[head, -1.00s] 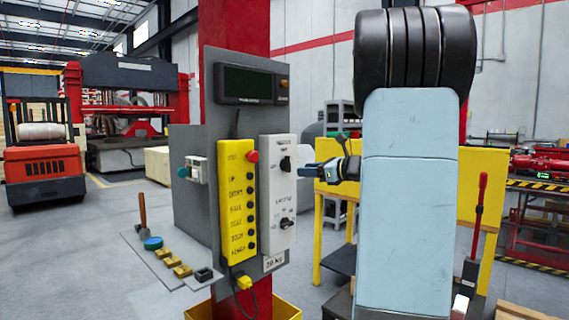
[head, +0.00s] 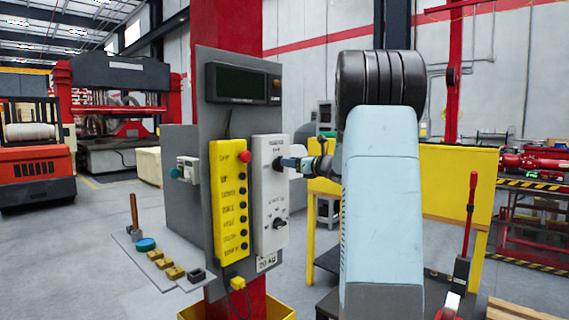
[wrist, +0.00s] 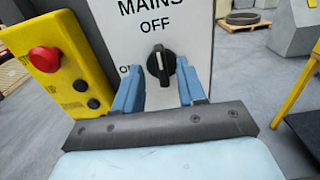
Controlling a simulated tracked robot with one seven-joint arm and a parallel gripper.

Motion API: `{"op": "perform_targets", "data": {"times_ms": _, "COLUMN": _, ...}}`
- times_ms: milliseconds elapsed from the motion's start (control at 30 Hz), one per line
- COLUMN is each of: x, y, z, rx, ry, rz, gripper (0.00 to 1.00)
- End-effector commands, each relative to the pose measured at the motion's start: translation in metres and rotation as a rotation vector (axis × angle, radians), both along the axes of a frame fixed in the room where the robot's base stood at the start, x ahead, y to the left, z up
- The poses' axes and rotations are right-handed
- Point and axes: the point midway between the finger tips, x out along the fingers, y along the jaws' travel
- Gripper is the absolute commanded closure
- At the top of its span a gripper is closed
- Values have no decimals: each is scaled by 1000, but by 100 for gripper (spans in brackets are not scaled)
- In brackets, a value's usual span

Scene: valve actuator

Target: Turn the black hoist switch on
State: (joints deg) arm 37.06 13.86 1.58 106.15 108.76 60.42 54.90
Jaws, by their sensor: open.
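The white switch box (head: 270,195) on the grey panel carries two black rotary switches. The upper switch (head: 277,165) also shows in the wrist view as a black knob (wrist: 160,65) under the label "MAINS OFF", its white mark roughly upright toward OFF. Lettering starting with "O" left of it is partly covered by a finger. The lower black switch (head: 279,224) has small lettering I cannot read, and is not in the wrist view. My gripper (head: 291,163) is open at the upper switch. In the wrist view its blue fingers (wrist: 158,80) stand either side of the knob, with gaps visible.
A yellow button box (head: 229,200) with a red button (head: 245,157) is immediately left of the white box. A display (head: 242,84) is above. A yellow table (head: 400,180) stands behind my arm at the right. A grey shelf with small parts juts out lower left.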

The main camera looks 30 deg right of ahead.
Motion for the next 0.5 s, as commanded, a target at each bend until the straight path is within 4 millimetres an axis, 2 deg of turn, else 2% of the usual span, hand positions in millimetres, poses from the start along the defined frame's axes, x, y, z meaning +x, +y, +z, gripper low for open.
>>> {"op": "perform_targets", "data": {"times_ms": 200, "x": 22, "y": 8, "z": 0, "rx": 0, "ry": 1, "rz": 1, "gripper": 60}}
{"op": "perform_targets", "data": {"times_ms": 500, "x": 28, "y": 11, "z": 0, "rx": 0, "ry": 1, "rz": 1, "gripper": 60}}
